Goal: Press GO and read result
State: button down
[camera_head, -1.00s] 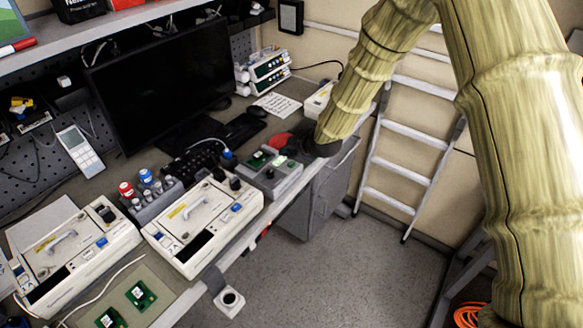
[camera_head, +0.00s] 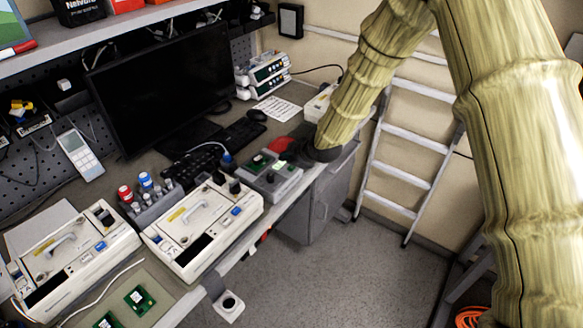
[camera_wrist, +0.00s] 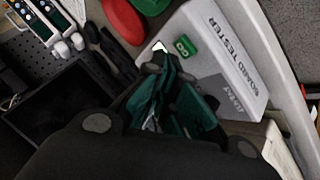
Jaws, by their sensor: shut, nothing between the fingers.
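The board tester (camera_head: 270,181) is a grey box near the desk's right front edge, with a green circuit board (camera_head: 259,161) on top. In the wrist view its white casing (camera_wrist: 205,62) carries the words BOARD TESTER, and the green GO button (camera_wrist: 183,46) shows just beyond my fingers. My gripper (camera_wrist: 158,66) is shut and empty, with its tips over the tester close to GO. I cannot tell whether they touch it. A small bright patch (camera_wrist: 159,46) shows by the tips; no result text is readable. My gripper and wrist hide part of the tester.
A red object (camera_wrist: 122,20) lies beside the tester. Two white instruments (camera_head: 205,225) (camera_head: 75,257) stand to its left, with vials (camera_head: 150,190) behind. A keyboard (camera_head: 195,160) and monitor (camera_head: 165,85) are behind. A ladder (camera_head: 405,150) leans at right; open floor lies in front.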

aim_at(289, 168)
jog(key=shift+f, duration=0.15)
dwell(0.4)
jog(key=shift+f+b, duration=0.3)
jog(key=shift+b, duration=0.05)
jog(key=shift+f+b, duration=0.3)
jog(key=shift+f, duration=0.1)
dwell(0.8)
jog(key=shift+r, duration=0.1)
jog(key=shift+r+p, duration=0.4)
jog(key=shift+r, duration=0.35)
jog(key=shift+r+p, duration=1.3)
jog(key=shift+r, duration=1.25)
jog(key=shift+f, duration=0.1)
